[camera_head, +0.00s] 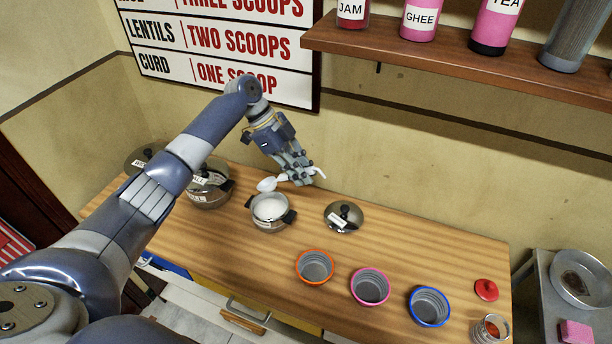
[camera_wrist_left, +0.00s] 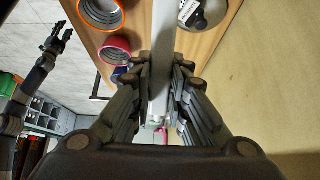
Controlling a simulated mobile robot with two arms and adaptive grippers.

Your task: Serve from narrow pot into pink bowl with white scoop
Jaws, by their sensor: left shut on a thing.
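My left gripper (camera_head: 300,178) is shut on the handle of the white scoop (camera_head: 267,184). The scoop's bowl is at the left of the fingers, by the far rim of a small open pot (camera_head: 268,224) with white contents; I cannot tell whether they touch. The handle (camera_wrist_left: 161,60) runs between the fingers (camera_wrist_left: 160,85) in the left wrist view. The pink bowl (camera_head: 370,300) stands empty to the right and nearer, and it also shows in the left wrist view (camera_wrist_left: 113,50). My right gripper (camera_wrist_left: 62,35) is small there, its fingers apart and empty.
An orange bowl (camera_head: 315,280) and a blue bowl (camera_head: 429,320) flank the pink one. A loose lid (camera_head: 352,222) lies right of the open pot. A lidded pot (camera_head: 212,197) stands at left. A shelf (camera_head: 430,58) overhangs the back.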

